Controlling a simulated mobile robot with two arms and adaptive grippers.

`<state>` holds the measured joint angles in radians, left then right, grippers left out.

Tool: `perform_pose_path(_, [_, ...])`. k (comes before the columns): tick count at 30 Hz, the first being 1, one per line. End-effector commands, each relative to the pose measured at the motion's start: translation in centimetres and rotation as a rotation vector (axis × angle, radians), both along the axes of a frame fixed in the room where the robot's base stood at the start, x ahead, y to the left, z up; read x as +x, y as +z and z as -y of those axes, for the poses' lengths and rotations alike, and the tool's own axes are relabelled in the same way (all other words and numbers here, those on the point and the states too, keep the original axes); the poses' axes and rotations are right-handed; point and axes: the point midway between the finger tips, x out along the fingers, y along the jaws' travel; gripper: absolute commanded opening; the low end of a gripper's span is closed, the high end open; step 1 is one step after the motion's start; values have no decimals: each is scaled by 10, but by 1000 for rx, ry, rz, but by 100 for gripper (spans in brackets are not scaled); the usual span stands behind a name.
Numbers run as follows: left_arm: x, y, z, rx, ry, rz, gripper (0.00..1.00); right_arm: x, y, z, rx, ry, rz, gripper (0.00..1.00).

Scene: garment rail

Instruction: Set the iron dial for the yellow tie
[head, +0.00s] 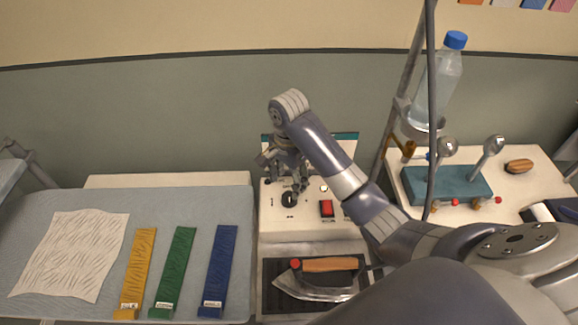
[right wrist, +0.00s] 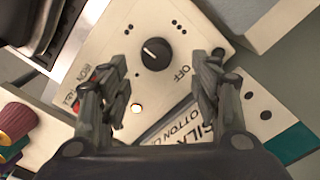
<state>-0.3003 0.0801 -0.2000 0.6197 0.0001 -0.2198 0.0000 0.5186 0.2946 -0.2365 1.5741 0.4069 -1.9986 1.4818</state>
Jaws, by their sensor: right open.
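The iron dial (head: 289,200) is a round black knob on a cream control box (head: 285,222). In the right wrist view the dial (right wrist: 155,54) has a white pointer line, with "OFF" printed to its right. My right gripper (head: 285,178) is above the box; in the right wrist view its open fingers (right wrist: 162,80) are on either side below the dial, apart from it. The yellow tie (head: 139,268) lies flat on the grey board at left, with a small white label at its lower end, too small to read. My left gripper is not in view.
A green tie (head: 175,268), blue tie (head: 218,268) and white cloth (head: 72,255) lie on the board. The iron (head: 318,285) rests in front of the box. The box has a red switch (head: 326,208) and a panel reading "SILK" (right wrist: 205,130). A bottle (head: 438,82) hangs at right.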

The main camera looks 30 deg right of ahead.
Motion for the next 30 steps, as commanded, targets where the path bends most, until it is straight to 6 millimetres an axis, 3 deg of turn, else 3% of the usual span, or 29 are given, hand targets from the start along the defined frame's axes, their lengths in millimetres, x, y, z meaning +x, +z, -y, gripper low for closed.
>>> perform_pose_path(6, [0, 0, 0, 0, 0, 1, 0, -3, 16, 4, -8, -4, -10, 57])
perform_pose_path(9, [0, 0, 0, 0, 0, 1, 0, -2, 38, 3, -5, -4, -5, 57])
perform_pose_path(15, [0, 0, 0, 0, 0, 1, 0, -3, 55, 1, -2, -4, -8, 57])
perform_pose_path(30, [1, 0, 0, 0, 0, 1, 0, -3, 60, 1, 0, -5, -10, 57])
